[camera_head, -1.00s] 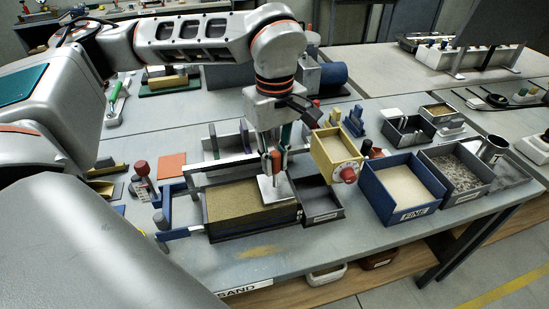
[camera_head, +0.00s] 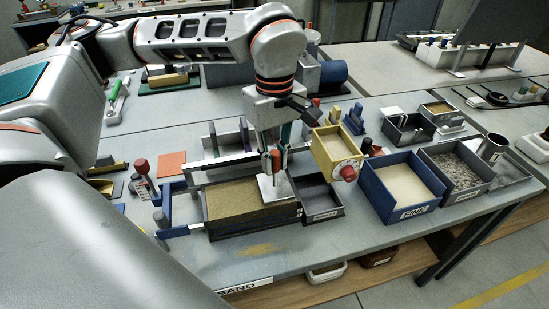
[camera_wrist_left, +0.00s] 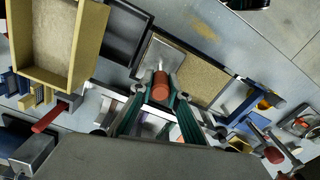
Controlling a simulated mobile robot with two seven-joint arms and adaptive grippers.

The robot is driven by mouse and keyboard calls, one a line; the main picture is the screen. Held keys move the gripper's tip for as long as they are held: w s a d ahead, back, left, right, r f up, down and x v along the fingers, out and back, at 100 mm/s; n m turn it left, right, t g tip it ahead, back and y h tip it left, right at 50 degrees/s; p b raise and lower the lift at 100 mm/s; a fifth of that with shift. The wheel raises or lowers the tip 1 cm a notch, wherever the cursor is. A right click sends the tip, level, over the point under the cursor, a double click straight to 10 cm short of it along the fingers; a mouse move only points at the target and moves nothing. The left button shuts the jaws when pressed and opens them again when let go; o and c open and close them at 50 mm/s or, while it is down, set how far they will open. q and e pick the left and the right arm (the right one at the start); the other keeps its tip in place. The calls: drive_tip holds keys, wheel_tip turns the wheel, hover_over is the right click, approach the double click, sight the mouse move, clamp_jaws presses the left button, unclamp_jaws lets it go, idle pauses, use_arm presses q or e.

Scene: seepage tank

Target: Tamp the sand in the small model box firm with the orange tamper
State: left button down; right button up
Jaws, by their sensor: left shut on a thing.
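The small model box (camera_head: 254,227) stands on the table, filled with brown sand (camera_head: 236,199) that looks mostly level. My left gripper (camera_head: 276,158) is shut on the handle of the orange tamper (camera_head: 276,163) and holds it upright. The tamper's square pale plate (camera_head: 270,189) is over the right end of the sand; whether it touches or hovers just above, I cannot tell. In the left wrist view the orange handle (camera_wrist_left: 160,88) sits between the fingertips, with the plate (camera_wrist_left: 158,57) at one end of the sand (camera_wrist_left: 203,79). My right gripper is out of view.
A grey empty compartment (camera_head: 319,199) adjoins the box's right end. A yellow sand box (camera_head: 335,150) stands close right of my gripper. The blue FINE bin (camera_head: 403,190) and a gravel bin (camera_head: 456,171) are further right. A blue frame (camera_head: 180,205) is at the left.

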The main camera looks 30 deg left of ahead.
use_arm(q)
drive_tip(key=shift+s+f, duration=0.1)
drive_tip(key=shift+f, duration=0.15)
idle(0.8)
drive_tip(key=shift+r+p, duration=0.75)
drive_tip(key=shift+r, duration=0.15)
